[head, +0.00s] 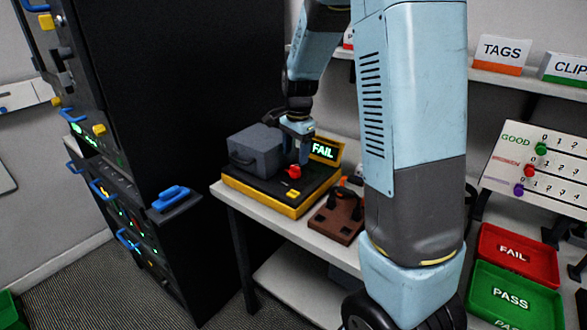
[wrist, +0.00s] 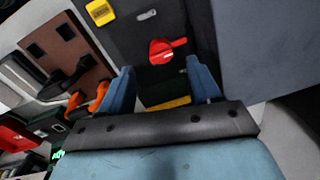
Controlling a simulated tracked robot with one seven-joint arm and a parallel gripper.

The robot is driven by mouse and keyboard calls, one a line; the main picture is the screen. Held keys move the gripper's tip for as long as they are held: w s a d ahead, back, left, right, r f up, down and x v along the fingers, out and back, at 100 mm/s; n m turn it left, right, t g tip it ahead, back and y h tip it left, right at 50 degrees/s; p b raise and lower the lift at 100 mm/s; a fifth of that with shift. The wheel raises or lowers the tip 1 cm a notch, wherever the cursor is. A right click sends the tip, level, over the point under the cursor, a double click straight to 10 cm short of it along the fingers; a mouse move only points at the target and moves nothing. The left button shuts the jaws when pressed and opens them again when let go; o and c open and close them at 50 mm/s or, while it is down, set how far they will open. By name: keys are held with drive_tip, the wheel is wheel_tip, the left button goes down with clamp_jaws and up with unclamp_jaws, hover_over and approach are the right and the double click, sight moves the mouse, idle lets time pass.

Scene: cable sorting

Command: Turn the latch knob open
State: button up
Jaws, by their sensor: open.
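The red latch knob (head: 294,171) sits on the black top of a yellow-edged test box (head: 290,207) on the bench. In the wrist view the knob (wrist: 162,51) is a red disc with a bar handle pointing right. My gripper (head: 299,150) is above the box, just behind the knob in the head view. In the wrist view its two blue fingers (wrist: 160,80) are open and apart, with the knob in the gap beyond their tips. Nothing is between the fingers. I cannot tell the exact height above the knob.
A grey block (head: 256,150) with a handle stands on the box left of the knob. A brown fixture (head: 337,216) lies to the right. A black cabinet (head: 190,90) stands left. FAIL (head: 520,252) and PASS (head: 512,296) trays are at right.

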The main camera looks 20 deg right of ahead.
sight(295, 167)
drive_tip(key=shift+w+f, duration=0.15)
drive_tip(key=shift+f, duration=2.95)
drive_tip(key=shift+c, duration=0.2)
